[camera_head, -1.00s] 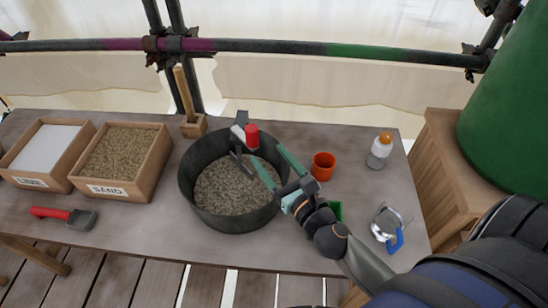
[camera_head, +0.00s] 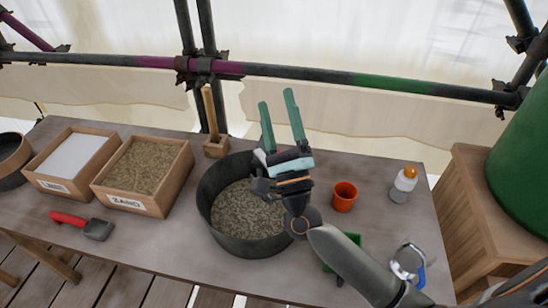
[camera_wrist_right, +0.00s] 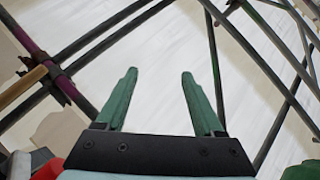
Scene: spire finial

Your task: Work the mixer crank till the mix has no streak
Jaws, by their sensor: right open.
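The dark round mixing tub (camera_head: 208,215) stands on the table, holding a grainy grey-brown mix (camera_head: 240,215). The visible mix looks evenly speckled; I make out no clear streak. My right gripper (camera_head: 277,98) is open and empty, fingers pointing up and away above the tub's back right. In the right wrist view the open fingers (camera_wrist_right: 158,74) frame only pale sheeting. A red piece (camera_wrist_right: 48,170) at the lower left edge may be the crank knob. My left gripper is not in view.
Right are an orange cup (camera_head: 344,196), a bottle (camera_head: 403,184) and a clear blue-handled item (camera_head: 408,262). Scaffold poles (camera_head: 300,72) run behind the table.

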